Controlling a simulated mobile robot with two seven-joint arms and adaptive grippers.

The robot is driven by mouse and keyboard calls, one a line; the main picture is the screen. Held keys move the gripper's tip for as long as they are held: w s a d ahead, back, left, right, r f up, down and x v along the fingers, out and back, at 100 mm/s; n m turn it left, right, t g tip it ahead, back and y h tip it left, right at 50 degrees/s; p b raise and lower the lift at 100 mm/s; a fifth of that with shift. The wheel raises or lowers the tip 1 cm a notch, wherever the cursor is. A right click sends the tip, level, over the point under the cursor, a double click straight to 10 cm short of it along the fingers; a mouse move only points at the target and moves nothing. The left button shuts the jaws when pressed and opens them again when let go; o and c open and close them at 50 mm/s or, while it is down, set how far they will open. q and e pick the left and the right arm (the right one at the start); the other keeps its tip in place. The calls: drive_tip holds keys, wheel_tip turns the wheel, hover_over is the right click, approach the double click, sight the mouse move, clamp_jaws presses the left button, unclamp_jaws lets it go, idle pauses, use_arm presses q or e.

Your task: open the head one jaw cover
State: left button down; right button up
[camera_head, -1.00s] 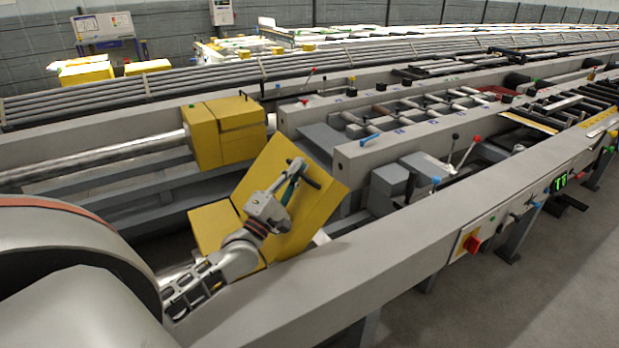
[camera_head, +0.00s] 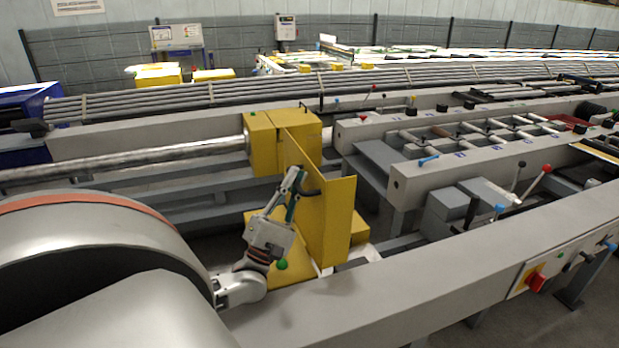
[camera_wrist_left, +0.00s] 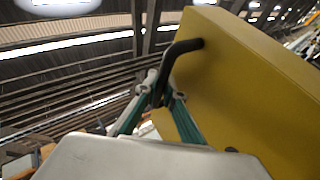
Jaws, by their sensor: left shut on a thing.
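The near yellow jaw cover (camera_head: 326,222) stands up steeply as a flat panel, swung up from the yellow housing (camera_head: 257,228) on the near beam. My left gripper (camera_head: 295,186) is at the panel's upper left face, shut on its dark handle (camera_head: 313,192). In the left wrist view the black bent handle (camera_wrist_left: 182,50) runs from the yellow cover (camera_wrist_left: 245,85) down between the green-padded fingers of the gripper (camera_wrist_left: 163,95). The gripper and arm hide part of the housing. My right gripper is not in view.
A second yellow housing (camera_head: 284,138) sits behind the panel on the far line, with a long metal bar (camera_head: 120,162) to its left. The near grey beam (camera_head: 430,270) runs along the front right, with levers (camera_head: 532,183) and a red knob (camera_head: 535,282).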

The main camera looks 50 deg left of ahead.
use_arm(q)
drive_tip(key=shift+s+a+f, duration=0.15)
drive_tip(key=shift+s+a, duration=0.05)
drive_tip(key=shift+s, duration=0.3)
drive_tip(key=shift+s+a+f, duration=0.1)
drive_tip(key=shift+s+a, duration=0.1)
drive_tip(key=shift+s, duration=0.25)
drive_tip(key=c, duration=2.1)
unclamp_jaws()
drive_tip(key=shift+c, duration=0.2)
